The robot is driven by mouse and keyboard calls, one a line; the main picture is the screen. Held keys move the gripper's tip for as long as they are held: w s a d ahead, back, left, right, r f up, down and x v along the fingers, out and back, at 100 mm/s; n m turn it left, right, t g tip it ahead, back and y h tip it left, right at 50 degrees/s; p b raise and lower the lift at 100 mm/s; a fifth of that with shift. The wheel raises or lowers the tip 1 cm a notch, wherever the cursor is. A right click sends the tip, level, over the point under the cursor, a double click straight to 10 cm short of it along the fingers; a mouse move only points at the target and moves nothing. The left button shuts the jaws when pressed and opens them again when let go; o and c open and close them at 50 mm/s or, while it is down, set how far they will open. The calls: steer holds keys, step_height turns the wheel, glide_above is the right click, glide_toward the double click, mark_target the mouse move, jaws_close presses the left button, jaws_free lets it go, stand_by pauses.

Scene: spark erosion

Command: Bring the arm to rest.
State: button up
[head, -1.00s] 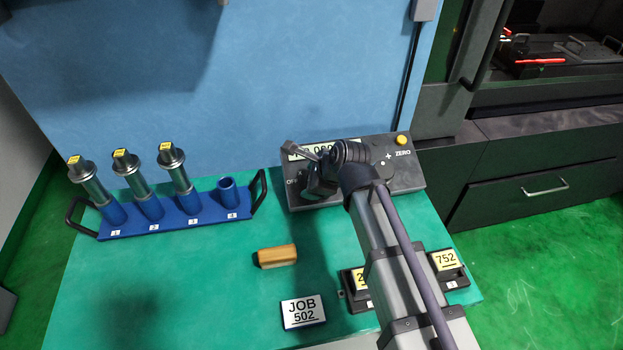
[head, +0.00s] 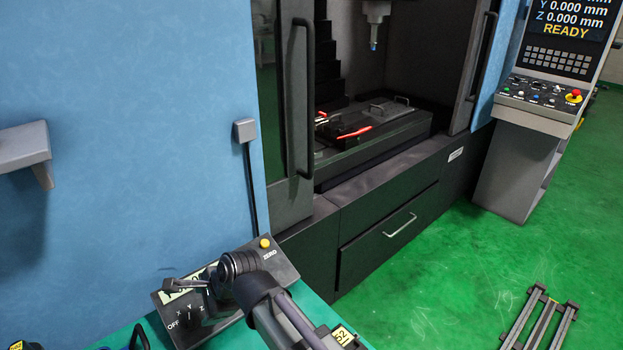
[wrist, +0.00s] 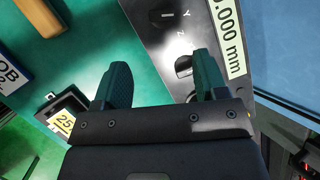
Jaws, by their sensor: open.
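My gripper (wrist: 158,85) is open in the wrist view, with its two dark fingers apart and nothing between them. It hangs over the green bench top beside the grey control box (wrist: 160,40), which has an OFF/X/Y/Z knob and a lit display. In the head view my arm reaches up from the bottom and covers part of the control box (head: 285,268). The box's yellow ZERO button (head: 265,243) shows there. The fingertips are hard to make out in the head view.
The machine's work tank (head: 385,135) with red-handled clamps lies behind an open door (head: 290,100). A control console (head: 540,110) reading READY stands at the right. A wooden block (wrist: 42,16), a JOB plate (wrist: 10,75) and a block marked 25 (wrist: 64,120) lie on the bench.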

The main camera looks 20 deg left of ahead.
steer(key=w+d+f+n+h, duration=0.1)
steer(key=w+d+n+h, duration=0.1)
steer(key=d, duration=1.5)
steer(key=w+d+f+n+h, duration=0.1)
steer(key=w+d+n, duration=0.3)
steer(key=d, duration=1.4)
steer(key=w+d+f+n+h, duration=0.1)
steer(key=w+d+n+h, duration=0.2)
steer(key=d, duration=1.4)
steer(key=shift+w+d+h, duration=0.3)
steer(key=shift+w+h, duration=0.2)
steer(key=shift+w, duration=0.2)
